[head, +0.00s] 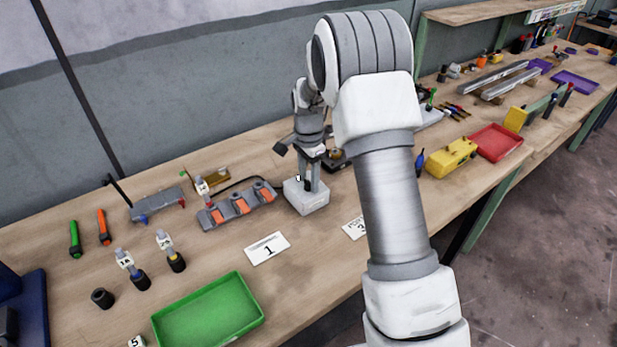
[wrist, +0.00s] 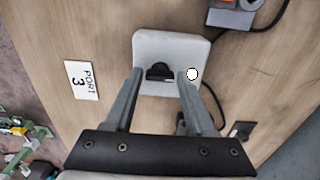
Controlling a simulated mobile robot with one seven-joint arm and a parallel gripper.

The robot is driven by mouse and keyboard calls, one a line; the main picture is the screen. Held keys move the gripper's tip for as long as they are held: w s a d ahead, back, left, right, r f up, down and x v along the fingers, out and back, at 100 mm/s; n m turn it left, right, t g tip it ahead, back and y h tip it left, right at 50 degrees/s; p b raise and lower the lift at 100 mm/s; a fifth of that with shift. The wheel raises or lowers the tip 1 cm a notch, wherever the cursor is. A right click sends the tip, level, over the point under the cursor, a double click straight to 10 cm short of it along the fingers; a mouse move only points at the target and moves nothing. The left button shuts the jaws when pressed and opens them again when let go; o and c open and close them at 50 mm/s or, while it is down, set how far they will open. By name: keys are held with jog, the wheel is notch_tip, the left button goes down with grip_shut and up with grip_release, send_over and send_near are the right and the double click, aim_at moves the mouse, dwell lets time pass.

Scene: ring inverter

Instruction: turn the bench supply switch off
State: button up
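The bench supply looks like a small pale box (head: 306,203) on the workbench, and it fills the upper middle of the wrist view (wrist: 172,42). Its black switch (wrist: 158,71) shows on top between my fingers. A small white round spot (wrist: 192,74), perhaps an indicator, shows by the right fingertip. My gripper (wrist: 160,73) is open, with one finger on each side of the switch and visible gaps beside it. In the head view my gripper (head: 311,186) points down at the box top. Whether the fingertips touch the box, and which way the switch is set, I cannot tell.
A grey fixture with orange parts (head: 238,206) stands left of the box, with a black cable behind. Cards marked 1 (head: 267,248) and Port 3 (wrist: 81,80) lie nearby. A green tray (head: 208,312) is at the front. My arm hides part of the bench.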

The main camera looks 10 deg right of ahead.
grip_shut()
jog(key=shift+n, duration=0.3)
jog(key=n, duration=0.9)
jog(key=shift+b, duration=0.3)
jog(key=n, duration=0.4)
jog(key=shift+n, duration=0.3)
jog(key=shift+r+n, duration=0.1)
jog(key=shift+n, duration=1.8)
